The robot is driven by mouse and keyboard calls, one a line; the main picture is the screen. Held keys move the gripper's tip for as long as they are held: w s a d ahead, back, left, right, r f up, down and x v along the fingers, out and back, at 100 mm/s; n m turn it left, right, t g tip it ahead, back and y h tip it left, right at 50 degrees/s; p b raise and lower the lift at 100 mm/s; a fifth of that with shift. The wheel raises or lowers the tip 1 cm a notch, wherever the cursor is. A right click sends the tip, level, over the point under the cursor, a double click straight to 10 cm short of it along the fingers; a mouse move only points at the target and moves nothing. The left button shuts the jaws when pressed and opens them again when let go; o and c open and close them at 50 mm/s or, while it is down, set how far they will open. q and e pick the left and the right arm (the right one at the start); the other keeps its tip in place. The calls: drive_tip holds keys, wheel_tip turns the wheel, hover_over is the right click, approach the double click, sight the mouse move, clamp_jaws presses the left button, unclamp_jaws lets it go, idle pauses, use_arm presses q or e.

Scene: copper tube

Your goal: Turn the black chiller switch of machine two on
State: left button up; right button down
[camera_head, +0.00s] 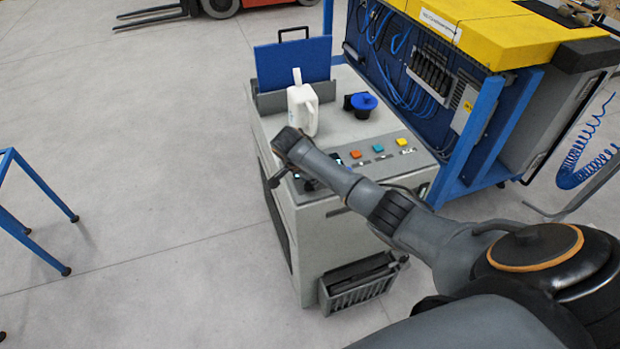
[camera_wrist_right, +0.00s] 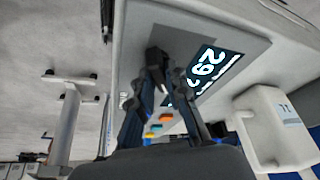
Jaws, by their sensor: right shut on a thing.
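The grey machine cabinet (camera_head: 340,240) stands at the centre of the head view, with a control panel on its top. In the right wrist view a black switch (camera_wrist_right: 157,58) sits on a grey panel plate (camera_wrist_right: 200,42) beside a lit display (camera_wrist_right: 211,66) reading 29. My right gripper (camera_wrist_right: 166,78) is shut on the black switch. In the head view my right wrist and arm cover the switch and most of the display. My left gripper is in neither view. I cannot read a machine number.
Orange (camera_head: 356,154), teal (camera_head: 378,149) and yellow (camera_head: 401,142) buttons sit right of my wrist. A white jug (camera_head: 302,112) and a blue-topped black part (camera_head: 363,102) stand behind. A blue-framed rack (camera_head: 440,90) stands close at right. The floor at left is mostly clear.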

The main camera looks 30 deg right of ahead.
drive_tip(key=shift+m, duration=0.5)
drive_tip(key=c, duration=1.3)
unclamp_jaws()
drive_tip(key=v, duration=1.2)
drive_tip(key=shift+w, duration=0.2)
